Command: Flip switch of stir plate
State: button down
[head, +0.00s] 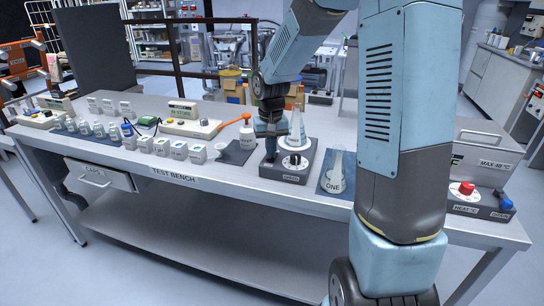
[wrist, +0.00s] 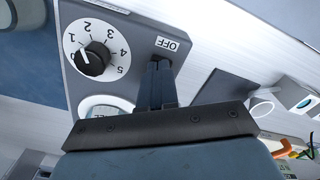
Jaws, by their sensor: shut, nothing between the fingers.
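The stir plate (head: 282,178) is a dark grey box on the test bench with a conical flask (head: 297,131) on it. In the wrist view its panel (wrist: 141,38) shows a black dial (wrist: 95,60) on a white scale and an OFF label (wrist: 167,44). My gripper (head: 270,158) points down over the left part of the stir plate. In the wrist view the shut, empty fingers (wrist: 158,66) end just beside the OFF label. The switch itself is not visible; the fingers cover that part of the panel. I cannot tell whether they touch it.
Another flask marked ONE (head: 334,175) stands on a dark mat to the right. A small white cup (head: 221,149) and several white boxes stand to the left. A bottle with an orange nozzle (head: 247,130) is close behind my gripper. A red-knobbed unit (head: 466,190) sits far right.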

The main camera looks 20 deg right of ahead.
jog(key=shift+r, duration=3.45)
jog(key=s+d+r+t, duration=0.1)
jog(key=s+r, duration=0.3)
jog(key=s, duration=0.4)
jog(key=s+d+r+t, duration=0.1)
jog(key=s+r, duration=0.3)
jog(key=s, duration=0.5)
jog(key=s+d+r+t, duration=0.1)
jog(key=s+r+t, duration=0.2)
jog(key=s, duration=0.5)
jog(key=shift+s+d+r+n+t, duration=0.3)
jog(key=shift+s+d+r+n, duration=0.05)
jog(key=shift+d+r+n, duration=0.05)
